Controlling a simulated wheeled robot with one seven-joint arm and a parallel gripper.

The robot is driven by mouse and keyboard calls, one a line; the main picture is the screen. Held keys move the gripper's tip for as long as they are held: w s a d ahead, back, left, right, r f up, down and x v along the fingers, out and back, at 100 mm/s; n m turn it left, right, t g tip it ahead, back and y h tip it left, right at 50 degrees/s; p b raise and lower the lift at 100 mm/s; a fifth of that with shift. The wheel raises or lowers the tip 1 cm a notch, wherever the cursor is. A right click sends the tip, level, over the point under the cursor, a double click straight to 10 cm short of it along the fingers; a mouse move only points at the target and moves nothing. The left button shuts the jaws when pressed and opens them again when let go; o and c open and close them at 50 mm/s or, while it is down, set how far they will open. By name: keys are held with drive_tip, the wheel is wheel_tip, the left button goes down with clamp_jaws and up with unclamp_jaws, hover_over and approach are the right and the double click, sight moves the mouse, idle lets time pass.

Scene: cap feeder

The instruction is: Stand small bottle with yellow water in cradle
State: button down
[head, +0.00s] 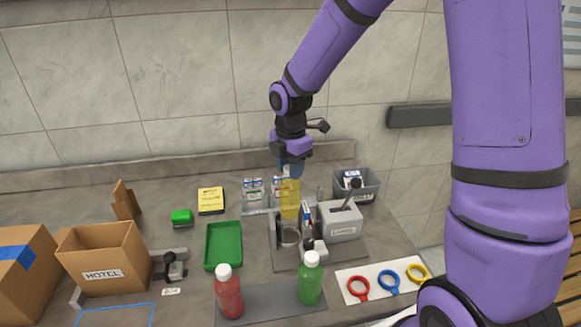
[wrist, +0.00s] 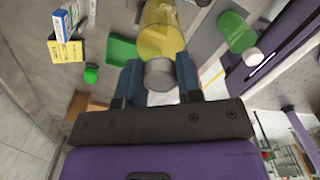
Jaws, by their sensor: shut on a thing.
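The small bottle with yellow water (head: 289,199) is upright, held from above by my gripper (head: 292,168). In the wrist view my gripper (wrist: 160,88) has a finger on each side of the grey cap, and the yellow bottle (wrist: 161,30) extends away from it. The cradle appears to be the grey ring-shaped holder (head: 289,234) on the feeder base, just below and in front of the bottle in the head view. The bottle's lower end is close to the ring; I cannot tell whether they touch.
A grey box with a lever (head: 341,221) stands right of the ring. A red bottle (head: 229,293) and a green bottle (head: 310,280) stand in front. A green tray (head: 223,246) lies left. Small boxes (head: 254,191) and a grey bin (head: 356,184) are behind.

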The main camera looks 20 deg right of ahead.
sight(291, 191)
drive_tip(key=shift+f, duration=0.1)
drive_tip(key=shift+f, duration=1.3)
drive_tip(key=shift+f, duration=2.5)
drive_tip(key=shift+f, duration=0.8)
